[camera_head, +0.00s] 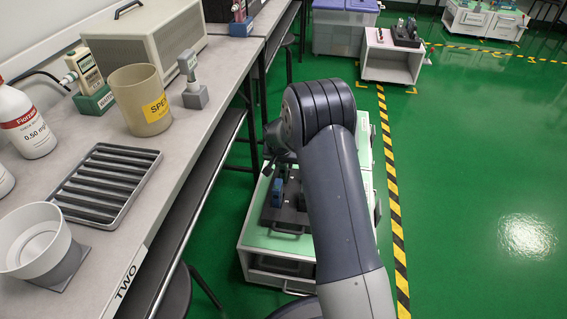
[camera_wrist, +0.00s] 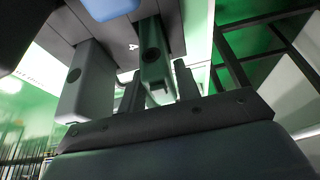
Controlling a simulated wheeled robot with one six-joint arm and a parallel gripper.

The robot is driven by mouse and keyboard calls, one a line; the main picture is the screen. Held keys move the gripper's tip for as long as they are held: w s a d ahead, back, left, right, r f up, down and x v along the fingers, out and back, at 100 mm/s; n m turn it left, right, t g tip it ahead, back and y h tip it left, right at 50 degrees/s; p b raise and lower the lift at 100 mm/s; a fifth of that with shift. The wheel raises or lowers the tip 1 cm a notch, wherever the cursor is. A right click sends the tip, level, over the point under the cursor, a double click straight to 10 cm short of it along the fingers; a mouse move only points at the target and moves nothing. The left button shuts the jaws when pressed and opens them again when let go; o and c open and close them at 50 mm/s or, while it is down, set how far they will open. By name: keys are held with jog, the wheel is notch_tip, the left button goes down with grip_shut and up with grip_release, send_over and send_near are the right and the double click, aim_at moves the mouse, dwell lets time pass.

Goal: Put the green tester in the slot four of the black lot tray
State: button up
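In the wrist view my gripper (camera_wrist: 160,82) has its two dark fingers on either side of the green tester (camera_wrist: 155,62). The tester has a dark round spot. It fills most of the space between the fingers, and I cannot tell whether they press on it. In the head view the black tray (camera_head: 288,218) sits on the green-topped cart, and my arm hides part of the tray, the gripper and the green tester.
A blue tester (camera_head: 277,192) stands in the tray, and a grey tester (camera_wrist: 88,85) stands left of the green one. The bench (camera_head: 185,165) on the left carries a grey ribbed tray (camera_head: 125,200), a tan beaker (camera_head: 128,90) and bottles. Open floor lies to the right.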

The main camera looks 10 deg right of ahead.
jog(key=shift+o, duration=1.4)
jog(key=shift+r, duration=0.1)
jog(key=shift+r+p, duration=0.3)
jog(key=p+v, duration=0.3)
jog(key=v, duration=0.8)
jog(key=shift+s+r, duration=0.2)
jog(key=shift+r, duration=0.1)
